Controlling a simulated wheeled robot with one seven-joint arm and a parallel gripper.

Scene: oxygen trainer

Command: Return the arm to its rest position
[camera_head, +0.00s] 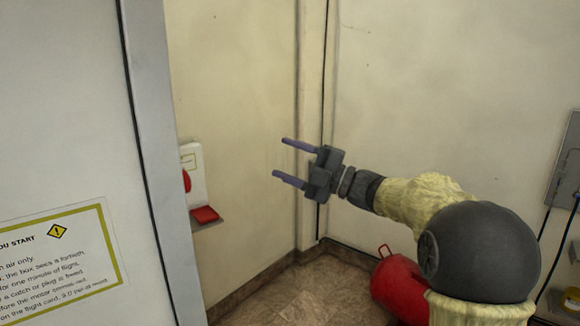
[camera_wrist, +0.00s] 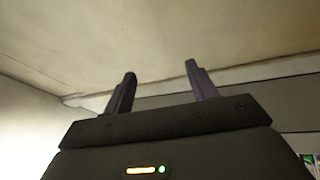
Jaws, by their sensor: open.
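My gripper (camera_head: 282,159) is in the middle of the head view, raised in front of the cream walls near the corner. Its two purple-grey fingers are apart and point left, with nothing between them. My arm stretches out from the lower right. In the wrist view my gripper (camera_wrist: 158,74) shows both fingers spread and empty against a pale surface.
A white panel with a sign (camera_head: 60,265) fills the left. Beyond its edge are a white box with a red part (camera_head: 192,172) and a small ledge with a red item (camera_head: 205,214). A grey panel (camera_head: 567,165) is at right.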

